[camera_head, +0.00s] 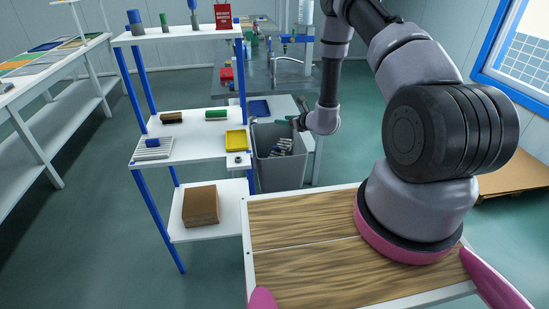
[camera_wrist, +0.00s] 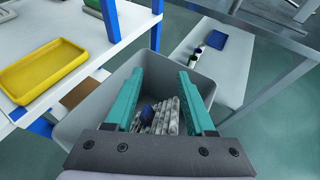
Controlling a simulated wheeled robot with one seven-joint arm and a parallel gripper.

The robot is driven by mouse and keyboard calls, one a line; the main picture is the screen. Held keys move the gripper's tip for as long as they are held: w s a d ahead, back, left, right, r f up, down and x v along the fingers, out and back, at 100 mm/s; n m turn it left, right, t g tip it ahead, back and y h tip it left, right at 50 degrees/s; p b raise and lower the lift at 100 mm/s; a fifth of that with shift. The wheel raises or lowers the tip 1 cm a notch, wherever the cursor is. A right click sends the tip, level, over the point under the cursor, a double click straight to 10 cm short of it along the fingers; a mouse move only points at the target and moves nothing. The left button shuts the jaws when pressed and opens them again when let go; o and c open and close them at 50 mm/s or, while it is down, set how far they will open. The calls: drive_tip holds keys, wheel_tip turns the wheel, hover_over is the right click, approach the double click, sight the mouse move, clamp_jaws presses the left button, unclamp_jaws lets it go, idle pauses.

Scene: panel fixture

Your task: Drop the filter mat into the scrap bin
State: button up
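My gripper (camera_wrist: 160,85) is open above the scrap bin, its two teal fingers wide apart with nothing between them. In the head view my gripper (camera_head: 292,118) shows small over the bin's far part. The grey scrap bin (camera_head: 278,173) stands on the floor right of the shelf rack; its rim and wall also show in the wrist view (camera_wrist: 82,134). A pale grey ribbed piece with a dark blue part, which looks like the filter mat (camera_wrist: 163,120), lies inside the bin below the fingers. It also shows tilted in the bin in the head view (camera_head: 283,146).
A similar ribbed white piece (camera_head: 153,154) with blue on it lies on the rack's middle shelf. A yellow tray (camera_head: 236,140) sits at that shelf's edge, close left of the bin. A cardboard box (camera_head: 201,207) is below. A white surface with a blue tray (camera_wrist: 231,44) lies right of the bin.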

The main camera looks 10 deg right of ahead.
drive_tip(key=shift+s, duration=0.1)
drive_tip(key=v, duration=1)
drive_tip(key=shift+s+d, duration=0.2)
drive_tip(key=shift+s, duration=0.05)
drive_tip(key=shift+r, duration=0.1)
drive_tip(key=s+a+r+n+g+y, duration=0.1)
drive_tip(key=a+r+n+y, duration=0.25)
drive_tip(key=r, duration=0.45)
drive_tip(key=a+r+n+g+y, duration=0.1)
drive_tip(key=a+r+n+y, duration=0.2)
drive_tip(key=r, duration=0.5)
drive_tip(key=s+a+r+n+g, duration=0.3)
drive_tip(key=s+r+n, duration=0.15)
drive_tip(key=r, duration=0.25)
drive_tip(key=s+a+r+n+g, duration=0.3)
drive_tip(key=s+r, duration=0.2)
drive_tip(key=r, duration=0.1)
drive_tip(key=s+d+r+n+t+h, duration=0.1)
drive_tip(key=s+d+r+n+h, duration=0.4)
drive_tip(key=s, duration=0.4)
drive_tip(key=s+d+r+n+t+h, duration=0.2)
drive_tip(key=s+d+r+n+h, duration=0.4)
drive_tip(key=s+r, duration=0.3)
drive_tip(key=shift+s+d+n, duration=0.5)
drive_tip(key=shift+s+d, duration=0.2)
drive_tip(key=shift+d, duration=0.15)
